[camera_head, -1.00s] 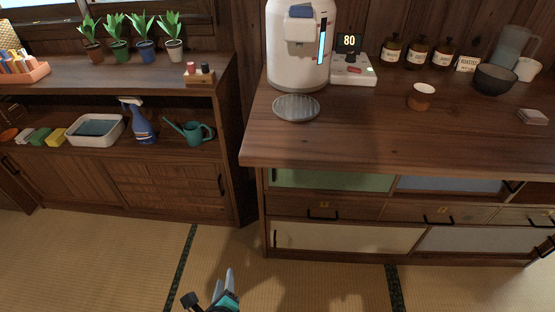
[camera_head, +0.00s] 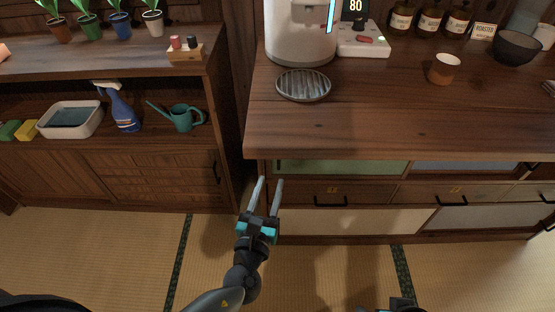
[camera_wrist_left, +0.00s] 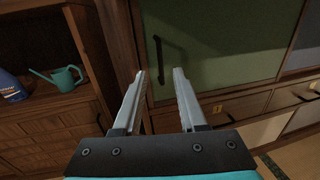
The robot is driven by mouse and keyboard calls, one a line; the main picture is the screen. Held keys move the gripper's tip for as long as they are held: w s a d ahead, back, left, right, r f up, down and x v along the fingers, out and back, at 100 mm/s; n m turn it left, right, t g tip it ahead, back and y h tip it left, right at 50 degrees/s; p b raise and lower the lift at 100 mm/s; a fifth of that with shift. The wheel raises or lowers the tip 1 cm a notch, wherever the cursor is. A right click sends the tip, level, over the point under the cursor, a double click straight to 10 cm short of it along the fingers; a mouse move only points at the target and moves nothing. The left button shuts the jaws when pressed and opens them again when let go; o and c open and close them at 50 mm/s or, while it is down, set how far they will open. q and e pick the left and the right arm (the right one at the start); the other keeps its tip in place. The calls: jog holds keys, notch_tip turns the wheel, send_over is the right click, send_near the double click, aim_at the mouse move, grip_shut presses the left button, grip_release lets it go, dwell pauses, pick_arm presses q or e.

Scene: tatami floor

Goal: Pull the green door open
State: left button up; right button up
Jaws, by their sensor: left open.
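The green door (camera_head: 340,167) is in the cabinet front, under the overhang of the wooden counter. In the left wrist view the green door (camera_wrist_left: 235,45) is closed and carries a dark vertical handle (camera_wrist_left: 160,58) near its left edge. My left gripper (camera_head: 270,182) is open and empty, in front of the cabinet's left end. In the left wrist view its fingertips (camera_wrist_left: 159,73) point toward the handle's lower end, one on each side of it in the picture. Contact cannot be told. A dark part at the bottom edge of the head view may be my right gripper, mostly cut off.
The counter (camera_head: 400,128) overhangs the door and holds a round grate (camera_head: 303,85) and an orange cup (camera_head: 444,69). Drawers (camera_head: 335,193) lie below the green door. A low shelf unit (camera_head: 110,170) stands at left. Tatami floor in front is clear.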

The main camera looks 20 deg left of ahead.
pick_arm(q)
jog(key=w+b, duration=0.1)
jog(key=w, duration=0.8)
jog(key=shift+a+b, duration=0.35)
jog(key=shift+a, duration=0.05)
pick_arm(e)
jog(key=shift+t, duration=0.3)
jog(key=shift+w+r, duration=0.1)
jog(key=shift+r, duration=1.95)
pick_arm(q)
jog(key=shift+c, duration=0.2)
grip_shut()
